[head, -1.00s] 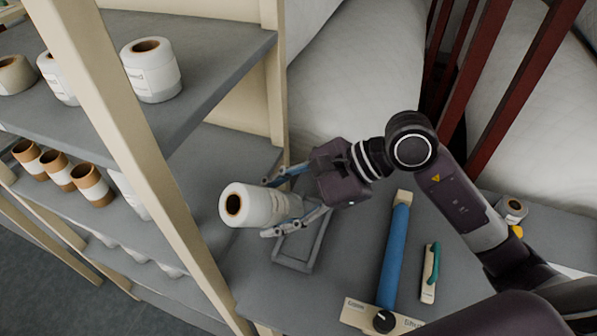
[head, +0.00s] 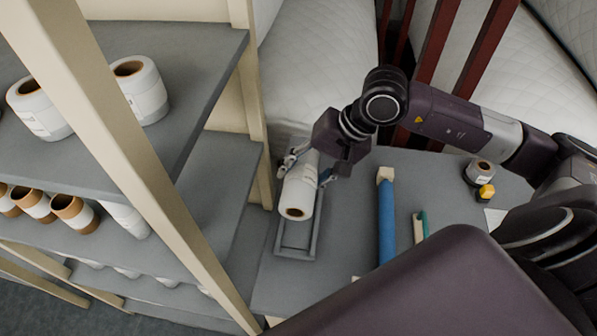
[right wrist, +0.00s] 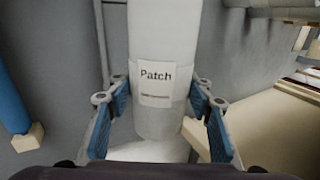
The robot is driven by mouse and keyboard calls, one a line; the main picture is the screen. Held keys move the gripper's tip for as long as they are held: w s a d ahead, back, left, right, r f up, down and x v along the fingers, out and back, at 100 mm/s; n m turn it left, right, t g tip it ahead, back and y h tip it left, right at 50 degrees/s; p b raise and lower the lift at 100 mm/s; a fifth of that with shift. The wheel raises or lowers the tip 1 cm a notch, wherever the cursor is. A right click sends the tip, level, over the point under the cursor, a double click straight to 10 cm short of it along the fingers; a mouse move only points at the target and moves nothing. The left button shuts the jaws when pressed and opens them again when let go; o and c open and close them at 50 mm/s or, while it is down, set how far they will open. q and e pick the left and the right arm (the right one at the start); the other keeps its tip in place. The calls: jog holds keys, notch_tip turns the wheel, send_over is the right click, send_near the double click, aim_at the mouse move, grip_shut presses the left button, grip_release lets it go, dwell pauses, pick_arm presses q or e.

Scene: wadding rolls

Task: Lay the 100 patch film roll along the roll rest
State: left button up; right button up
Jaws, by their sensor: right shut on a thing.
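The white patch film roll (head: 297,195) is in the middle of the head view, its brown-cored end toward the front. My right gripper (head: 304,175) is shut on it, one finger on each side near its far end. The right wrist view shows the roll (right wrist: 162,40) between the blue finger pads, its label reading "Patch". The grey roll rest (head: 296,254), a long narrow frame on the bench, lies under the roll. The roll lines up roughly with its length; I cannot tell whether they touch. My left gripper is out of view.
A blue roll (head: 387,220) and a green-handled tool (head: 420,228) lie to the right on the bench. A small roll (head: 482,172) stands farther right. A cream shelf post (head: 150,185) and shelves with several rolls are at left.

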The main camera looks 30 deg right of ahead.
jog(key=shift+f, duration=0.65)
notch_tip(320, 180, down, 7)
jog(key=b, duration=0.3)
jog(key=shift+a+r, duration=0.1)
notch_tip(320, 180, down, 3)
jog(key=b, duration=0.4)
jog(key=shift+f+b, duration=0.55)
jog(key=shift+b, duration=0.15)
jog(key=shift+s, duration=0.15)
jog(key=shift+f, duration=0.1)
jog(key=o, duration=1.2)
jog(key=shift+s, duration=0.1)
jog(key=o, duration=0.4)
jog(key=shift+w+f, duration=0.15)
jog(key=shift+w, duration=0.05)
